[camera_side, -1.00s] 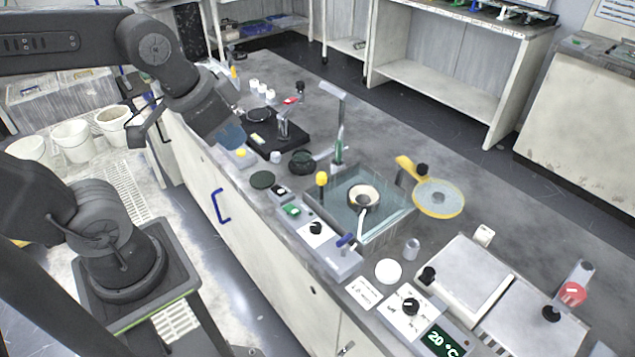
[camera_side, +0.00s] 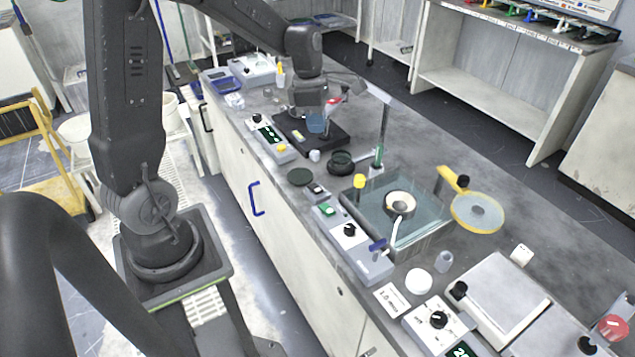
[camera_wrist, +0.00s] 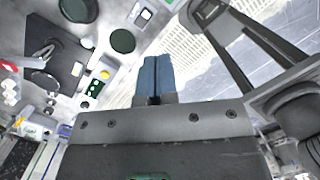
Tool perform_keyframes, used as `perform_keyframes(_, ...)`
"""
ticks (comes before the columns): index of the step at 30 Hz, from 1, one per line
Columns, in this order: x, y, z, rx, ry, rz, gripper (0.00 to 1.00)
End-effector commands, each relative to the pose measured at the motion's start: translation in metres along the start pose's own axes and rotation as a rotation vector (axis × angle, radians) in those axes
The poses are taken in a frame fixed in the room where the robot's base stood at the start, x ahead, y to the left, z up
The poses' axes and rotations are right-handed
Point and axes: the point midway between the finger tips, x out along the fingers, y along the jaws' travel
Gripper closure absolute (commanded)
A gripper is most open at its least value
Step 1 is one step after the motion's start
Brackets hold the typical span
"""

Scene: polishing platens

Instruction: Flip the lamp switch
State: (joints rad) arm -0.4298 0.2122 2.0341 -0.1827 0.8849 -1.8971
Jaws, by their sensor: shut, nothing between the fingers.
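A lamp (camera_side: 383,130) with a thin post and flat head stands behind the glass-walled basin in the side view. A small grey box with a dark rocker (camera_side: 317,191) lies on the bench's near edge, beside the dark green disc; it looks like the lamp switch, but I cannot be sure. It seems to show in the wrist view (camera_wrist: 143,14), near the top. My gripper (camera_side: 316,123) is shut and empty, its blue fingers pointing down around the black platform, well away from that box. The fingers (camera_wrist: 155,75) also show in the wrist view.
A black platform (camera_side: 340,140) with a red-topped stand and a control box (camera_side: 270,139) with a yellow button are near my gripper. The dark green disc (camera_side: 300,177), a dark round dish (camera_side: 341,164) and the basin (camera_side: 430,232) crowd the bench toward the box.

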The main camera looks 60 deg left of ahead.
Motion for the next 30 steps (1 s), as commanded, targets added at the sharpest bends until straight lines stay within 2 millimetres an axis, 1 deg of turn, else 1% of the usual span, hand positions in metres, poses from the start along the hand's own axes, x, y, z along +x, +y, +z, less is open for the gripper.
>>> perform_keyframes(1,0.015,0.014,-0.007,-0.149,0.007,-0.031,1.0)
perform_keyframes(3,0.031,0.029,-0.015,-0.338,0.016,-0.06,1.0)
perform_keyframes(6,0.049,0.044,-0.024,-0.541,0.028,-0.091,1.0)
perform_keyframes(9,0.059,0.052,-0.029,-0.659,0.037,-0.106,1.0)
perform_keyframes(14,0.069,0.054,-0.031,-0.713,0.042,-0.114,1.0)
perform_keyframes(17,0.081,0.052,-0.031,-0.712,0.043,-0.116,1.0)
perform_keyframes(30,0.168,0.041,-0.031,-0.708,0.045,-0.117,1.0)
